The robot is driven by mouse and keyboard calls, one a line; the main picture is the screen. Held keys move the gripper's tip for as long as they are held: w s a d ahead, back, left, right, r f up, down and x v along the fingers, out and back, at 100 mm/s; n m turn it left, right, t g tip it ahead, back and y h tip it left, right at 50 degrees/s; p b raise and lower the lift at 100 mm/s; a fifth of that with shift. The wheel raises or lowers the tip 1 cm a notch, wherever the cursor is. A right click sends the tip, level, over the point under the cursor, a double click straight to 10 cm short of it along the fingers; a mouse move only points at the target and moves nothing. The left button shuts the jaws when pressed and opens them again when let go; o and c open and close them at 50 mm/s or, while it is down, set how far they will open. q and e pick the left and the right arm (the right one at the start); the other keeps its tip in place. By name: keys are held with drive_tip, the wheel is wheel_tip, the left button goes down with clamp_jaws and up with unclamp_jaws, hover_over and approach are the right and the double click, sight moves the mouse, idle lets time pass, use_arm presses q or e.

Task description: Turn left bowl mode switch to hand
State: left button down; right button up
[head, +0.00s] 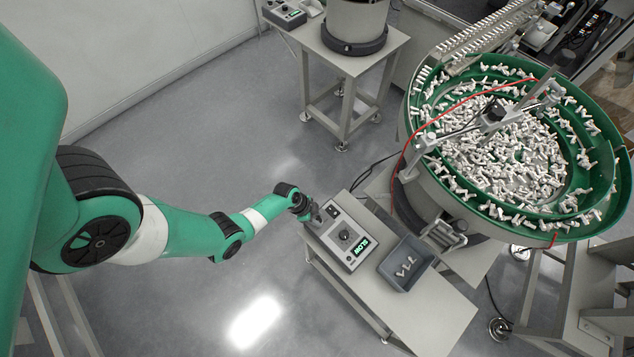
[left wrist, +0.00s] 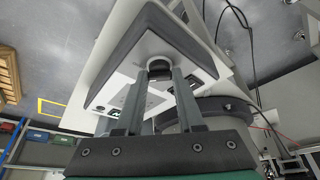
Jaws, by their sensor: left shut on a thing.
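The left bowl's control box (head: 336,249) is a grey box on a small table. Its sloped face has a round dark dial (head: 345,235), a black rocker (head: 332,211) and a display with green letters (head: 362,246). My left gripper (head: 314,213) is at the upper left end of the box. In the left wrist view, its two grey fingers (left wrist: 159,78) are shut on a dark round knob, the mode switch (left wrist: 159,66), on the pale box face. The fingers hide part of the switch, and its setting cannot be read. My right gripper is in neither view.
A grey tray (head: 420,252) with several white parts sits beside the box on the table (head: 440,310). A large green bowl feeder (head: 597,203), full of white parts, stands at right. Another table (head: 347,62) stands behind. Open floor (head: 180,290) lies left.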

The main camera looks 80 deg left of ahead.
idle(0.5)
use_arm(q)
drive_tip(key=c, duration=0.5)
unclamp_jaws()
drive_tip(key=p+v, duration=1.1)
drive_tip(key=shift+s+a+r, duration=0.1)
drive_tip(key=shift+r, duration=0.2)
